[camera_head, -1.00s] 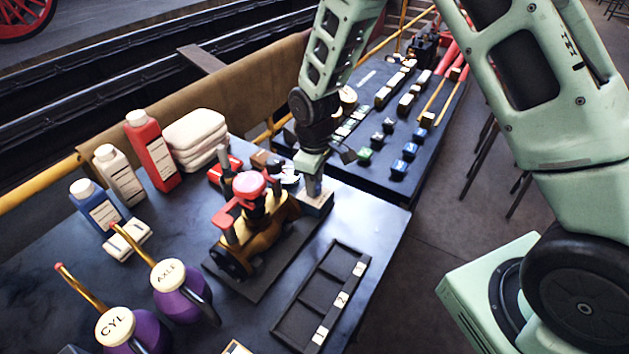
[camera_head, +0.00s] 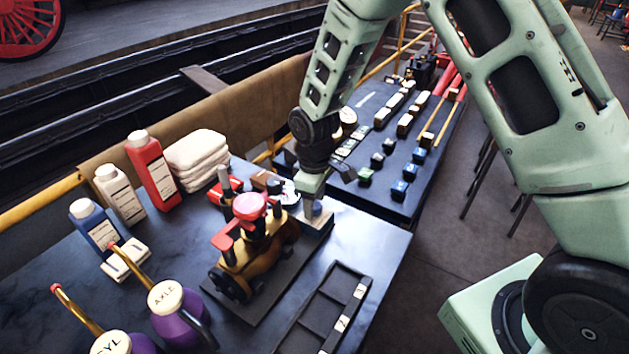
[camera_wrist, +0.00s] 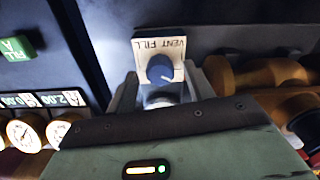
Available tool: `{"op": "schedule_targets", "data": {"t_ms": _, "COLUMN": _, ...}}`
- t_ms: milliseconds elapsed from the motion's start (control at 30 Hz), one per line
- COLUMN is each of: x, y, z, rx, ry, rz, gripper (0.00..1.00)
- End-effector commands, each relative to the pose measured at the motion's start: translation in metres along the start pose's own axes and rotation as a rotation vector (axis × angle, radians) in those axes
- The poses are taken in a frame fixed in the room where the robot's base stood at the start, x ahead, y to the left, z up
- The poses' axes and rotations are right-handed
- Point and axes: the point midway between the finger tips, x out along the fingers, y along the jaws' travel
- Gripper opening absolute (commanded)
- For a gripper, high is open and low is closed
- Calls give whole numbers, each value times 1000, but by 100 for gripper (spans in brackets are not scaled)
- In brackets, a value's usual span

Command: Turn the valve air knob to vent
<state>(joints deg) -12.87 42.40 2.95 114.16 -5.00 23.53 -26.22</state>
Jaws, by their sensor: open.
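The blue valve air knob (camera_wrist: 160,68) sits in front of a pale plate (camera_wrist: 172,45) lettered VENT and FILL in the wrist view. Which word the knob points to is not clear. My gripper (camera_wrist: 160,88) is open, with one finger on each side of the knob in that view; contact cannot be told. In the head view, my gripper (camera_head: 308,206) is down at a small box (camera_head: 314,229) behind the brass-and-red model (camera_head: 262,243). A bit of the blue knob (camera_head: 317,208) shows beside the finger there.
The brass model stands close to the gripper's left. A dark compartment tray (camera_head: 318,308) lies in front. Bottles, folded white cloths (camera_head: 196,152) and purple oil cans (camera_head: 178,322) fill the left. Bare tabletop lies at right.

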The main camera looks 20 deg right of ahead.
Motion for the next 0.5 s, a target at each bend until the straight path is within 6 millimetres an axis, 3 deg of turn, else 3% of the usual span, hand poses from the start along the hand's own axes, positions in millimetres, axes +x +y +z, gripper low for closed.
{"op": "schedule_targets", "data": {"t_ms": 167, "x": -24, "y": 1, "z": -1, "rx": 1, "ry": 5, "rz": 3, "gripper": 52}}
{"op": "schedule_targets", "data": {"t_ms": 500, "x": -104, "y": 1, "z": -1, "rx": 2, "ry": 6, "rz": 4, "gripper": 52}}
